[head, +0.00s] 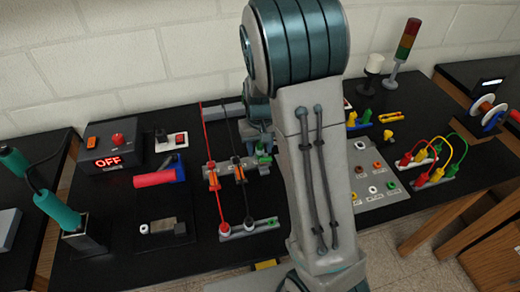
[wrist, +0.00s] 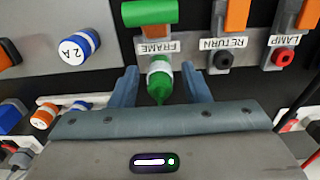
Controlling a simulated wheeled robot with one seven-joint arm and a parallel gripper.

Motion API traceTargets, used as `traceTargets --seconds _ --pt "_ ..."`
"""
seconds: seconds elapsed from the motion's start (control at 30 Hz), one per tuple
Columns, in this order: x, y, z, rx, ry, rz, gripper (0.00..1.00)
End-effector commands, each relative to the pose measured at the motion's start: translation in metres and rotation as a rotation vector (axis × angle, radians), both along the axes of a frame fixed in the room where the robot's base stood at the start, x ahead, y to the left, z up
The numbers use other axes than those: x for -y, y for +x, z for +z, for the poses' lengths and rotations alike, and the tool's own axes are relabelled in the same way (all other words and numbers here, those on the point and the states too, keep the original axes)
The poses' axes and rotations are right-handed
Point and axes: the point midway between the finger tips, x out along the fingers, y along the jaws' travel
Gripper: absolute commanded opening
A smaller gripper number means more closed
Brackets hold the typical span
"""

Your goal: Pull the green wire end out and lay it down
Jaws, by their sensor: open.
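The green wire end (wrist: 160,82), with a white band and a tapered tip, shows in the wrist view under the FRAME label (wrist: 160,46). It sits at the front of the grey terminal block; how deep it is seated cannot be told. A green lever (wrist: 150,12) lies crosswise above the label. My gripper (wrist: 160,74) is open, with one finger on each side of the green wire end and a visible gap at both sides. In the head view my arm hides much of the gripper; green parts (head: 263,159) show beside it at the block.
RETURN (wrist: 221,60) and LAMP (wrist: 283,57) terminals with orange levers stand to the right. A blue 2 A part (wrist: 78,48) is at left. In the head view, red (head: 212,170) and black wires run past the block. A lower strip (head: 248,229) stands in front.

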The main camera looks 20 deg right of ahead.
Motion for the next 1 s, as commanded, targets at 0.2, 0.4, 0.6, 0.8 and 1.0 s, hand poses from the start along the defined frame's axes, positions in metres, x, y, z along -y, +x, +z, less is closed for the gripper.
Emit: traceTargets --seconds 0.2,0.4,0.6,0.8,1.0 --pt "0.0000 0.0000 0.0001 0.000 0.000 0.000 0.43" --pt "0.0002 0.0001 -0.0005 0.000 0.000 0.000 0.43" --pt "0.0001 0.0000 0.0001 0.000 0.000 0.001 0.40" --pt "0.0001 0.0000 0.0001 0.000 0.000 0.000 0.00" --pt "0.0001 0.0001 0.0008 0.000 0.000 0.000 0.00"
